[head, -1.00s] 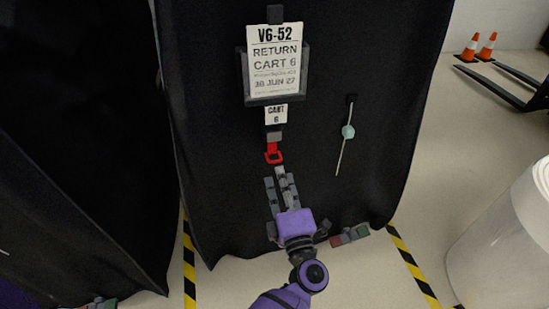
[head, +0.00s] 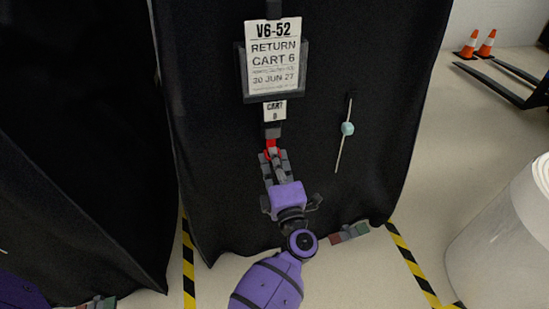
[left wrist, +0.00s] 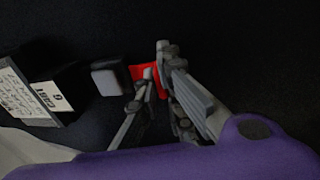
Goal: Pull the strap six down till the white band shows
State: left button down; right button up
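The strap of cart six hangs below a small white tag (head: 275,110) on the black cover. It has a grey block (head: 272,131) and a red pull loop (head: 271,144) under it. No white band shows on it. My left gripper (head: 273,156) has its fingertips at the red loop, from below. In the left wrist view, red (left wrist: 137,72) shows beside and between the two fingertips (left wrist: 155,68), and the grey block (left wrist: 107,78) is to its left. The fingers partly hide the loop; whether they grip it is unclear. My right gripper is not in view.
A sign in a dark holder (head: 273,70) hangs above the strap. A thin rod with a pale teal bead (head: 347,129) hangs to the right. Another black-covered cart (head: 75,130) stands left. A white cylinder (head: 505,245) and orange cones (head: 487,42) are at right.

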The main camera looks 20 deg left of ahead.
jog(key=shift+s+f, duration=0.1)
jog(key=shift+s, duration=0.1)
pick_arm(q)
jog(key=shift+f, duration=0.15)
notch_tip(320, 180, down, 11)
jog(key=b, duration=0.6)
jog(key=shift+b, duration=0.35)
jog(key=c, duration=1.9)
grip_release()
jog(key=shift+s, duration=0.1)
jog(key=shift+r, duration=0.25)
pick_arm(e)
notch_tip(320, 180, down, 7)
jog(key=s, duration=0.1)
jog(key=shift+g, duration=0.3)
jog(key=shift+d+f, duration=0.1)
pick_arm(q)
jog(key=v, duration=1.2)
jog(key=shift+d, duration=0.1)
